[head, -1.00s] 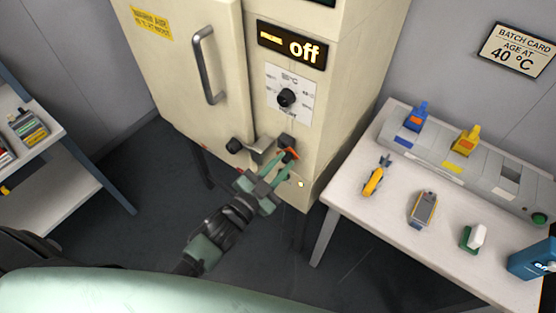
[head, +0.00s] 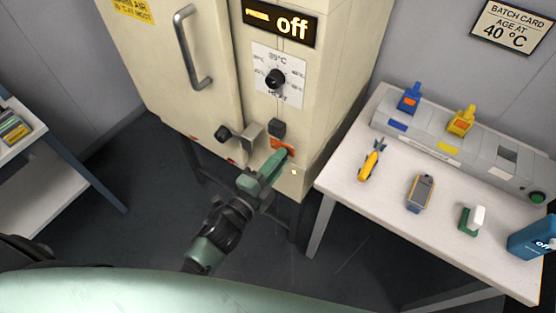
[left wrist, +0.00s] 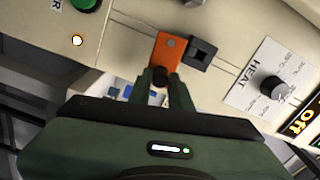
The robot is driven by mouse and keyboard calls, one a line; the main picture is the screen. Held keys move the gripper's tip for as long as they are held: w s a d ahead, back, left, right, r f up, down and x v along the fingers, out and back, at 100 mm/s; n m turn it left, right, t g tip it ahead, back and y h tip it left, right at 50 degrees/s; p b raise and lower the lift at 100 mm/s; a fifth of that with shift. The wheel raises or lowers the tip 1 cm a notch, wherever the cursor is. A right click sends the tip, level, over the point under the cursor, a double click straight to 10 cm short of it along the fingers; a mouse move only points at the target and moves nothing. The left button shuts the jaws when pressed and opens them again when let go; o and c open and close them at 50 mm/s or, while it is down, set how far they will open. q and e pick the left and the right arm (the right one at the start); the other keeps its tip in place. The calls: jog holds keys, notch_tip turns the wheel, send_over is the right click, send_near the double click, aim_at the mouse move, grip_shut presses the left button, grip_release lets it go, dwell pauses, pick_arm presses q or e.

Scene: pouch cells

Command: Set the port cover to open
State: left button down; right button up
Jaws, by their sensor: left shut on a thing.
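The port cover looks like an orange plate (head: 278,142) low on the front of the cream oven (head: 300,165). A black square block (head: 277,127) sits just above it. In the left wrist view the orange plate (left wrist: 166,50) lies beside the black block (left wrist: 200,54), with a dark round knob (left wrist: 160,76) at its near end. My left gripper (head: 286,153) is at the plate's lower edge, its fingers shut on that knob; the fingertips also show in the left wrist view (left wrist: 161,84). What lies behind the plate is hidden. My right gripper is not in view.
Above are a heat dial (head: 275,79), a display reading "off" (head: 280,22) and a door handle (head: 192,45). A black knob (head: 222,134) sits left of my gripper. A white table (head: 345,190) with tools stands right. A shelf (head: 60,205) stands left.

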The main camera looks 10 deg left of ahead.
pick_arm(q)
jog(key=shift+f+m, duration=0.2)
jog(key=shift+m, duration=0.3)
jog(key=c, duration=1.3)
grip_release()
jog(key=b+v, duration=0.2)
jog(key=v, duration=0.6)
jog(key=shift+w, duration=0.1)
